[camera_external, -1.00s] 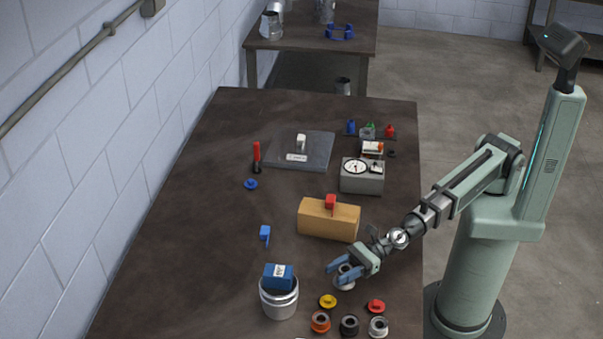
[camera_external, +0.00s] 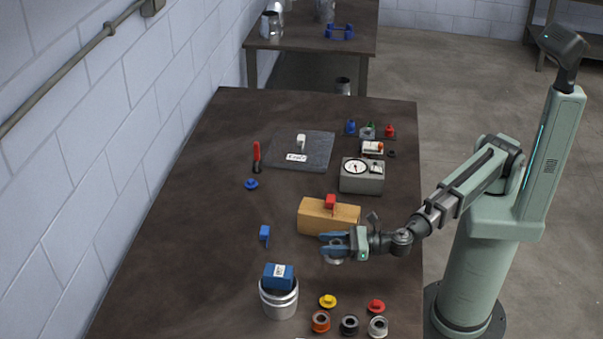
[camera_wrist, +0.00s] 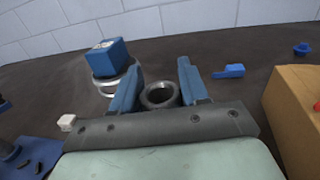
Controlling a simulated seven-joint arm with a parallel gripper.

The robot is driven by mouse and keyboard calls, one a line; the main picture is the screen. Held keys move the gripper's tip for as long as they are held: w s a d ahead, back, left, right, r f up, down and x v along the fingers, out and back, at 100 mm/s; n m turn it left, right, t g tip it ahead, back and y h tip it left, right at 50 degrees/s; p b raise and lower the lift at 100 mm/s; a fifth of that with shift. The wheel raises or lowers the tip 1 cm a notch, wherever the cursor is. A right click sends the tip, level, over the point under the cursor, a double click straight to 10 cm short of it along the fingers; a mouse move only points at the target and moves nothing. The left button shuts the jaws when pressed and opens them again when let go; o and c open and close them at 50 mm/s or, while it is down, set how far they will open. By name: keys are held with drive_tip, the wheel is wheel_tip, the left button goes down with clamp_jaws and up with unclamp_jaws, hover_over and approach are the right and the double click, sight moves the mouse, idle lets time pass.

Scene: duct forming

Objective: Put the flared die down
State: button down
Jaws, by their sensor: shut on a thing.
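The flared die, a dark grey ring with an open centre (camera_wrist: 160,95), is between the two blue fingers of my gripper (camera_wrist: 159,67) in the wrist view. In the external view the die (camera_external: 336,260) shows only partly below the fingers, as my gripper (camera_external: 325,244) covers most of it. My gripper is shut on the die and points left, just in front of the tan block. I cannot tell whether the die touches the table (camera_external: 205,235).
The tan block (camera_external: 318,219) with a red part is close behind my gripper. A metal can (camera_external: 279,302) with a blue box (camera_external: 278,276) stands front left. Several rings and caps, including an orange ring (camera_external: 320,321), lie at the front. The table's left middle is clear.

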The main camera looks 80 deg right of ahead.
drive_tip(key=shift+w+d+m+h, duration=0.1)
drive_tip(key=shift+d+m+h, duration=0.2)
drive_tip(key=shift+d+h, duration=0.2)
drive_tip(key=shift+f, duration=4.75)
drive_tip(key=shift+f, duration=0.2)
drive_tip(key=c, duration=0.6)
unclamp_jaws()
drive_tip(key=shift+o, duration=0.2)
